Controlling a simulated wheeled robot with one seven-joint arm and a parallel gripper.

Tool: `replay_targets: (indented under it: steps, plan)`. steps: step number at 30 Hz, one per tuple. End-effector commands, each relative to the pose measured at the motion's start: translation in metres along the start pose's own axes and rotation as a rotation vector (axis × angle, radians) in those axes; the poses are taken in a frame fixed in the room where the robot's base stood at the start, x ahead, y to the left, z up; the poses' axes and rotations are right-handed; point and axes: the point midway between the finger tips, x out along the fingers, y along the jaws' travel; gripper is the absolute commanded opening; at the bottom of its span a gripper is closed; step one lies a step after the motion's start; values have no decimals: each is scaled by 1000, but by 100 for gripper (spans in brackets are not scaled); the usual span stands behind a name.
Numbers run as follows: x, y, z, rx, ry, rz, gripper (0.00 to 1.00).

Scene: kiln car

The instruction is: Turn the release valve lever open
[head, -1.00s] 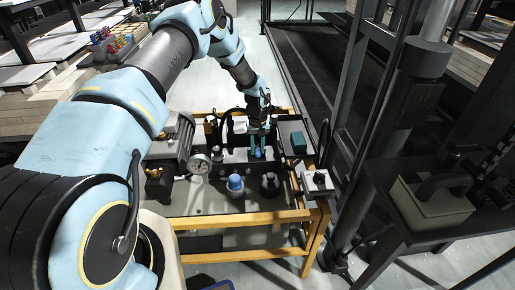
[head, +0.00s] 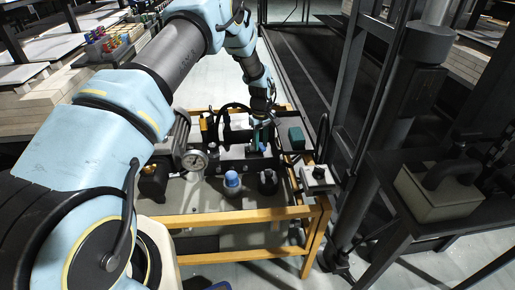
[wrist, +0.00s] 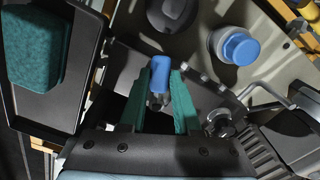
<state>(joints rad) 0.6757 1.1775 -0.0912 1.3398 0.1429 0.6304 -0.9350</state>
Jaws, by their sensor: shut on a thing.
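The release valve lever (wrist: 160,72) shows in the wrist view as a blue-tipped handle between the two teal fingers. My gripper (wrist: 161,78) is shut on this handle, with the fingers on either side of it. The lever's lower part and pivot are hidden or dark between the fingers. In the head view my gripper (head: 262,135) reaches down over the back right part of the hydraulic unit; the lever is too small and covered to make out there.
A round blue cap (wrist: 240,48) stands near the gripper, also in the head view (head: 232,180). A pressure gauge (head: 193,161) is to the left. A teal block (wrist: 35,45) lies in a black tray (wrist: 88,60). A yellow frame (head: 240,216) borders the unit.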

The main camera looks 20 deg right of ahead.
Motion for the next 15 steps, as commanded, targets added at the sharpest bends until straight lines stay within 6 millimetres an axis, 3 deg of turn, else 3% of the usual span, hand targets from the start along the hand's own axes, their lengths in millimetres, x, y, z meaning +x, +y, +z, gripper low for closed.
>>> replay_targets:
  steps: [15]
  plan:
    - [3, 30, -7, -491, 2, 2, 0]
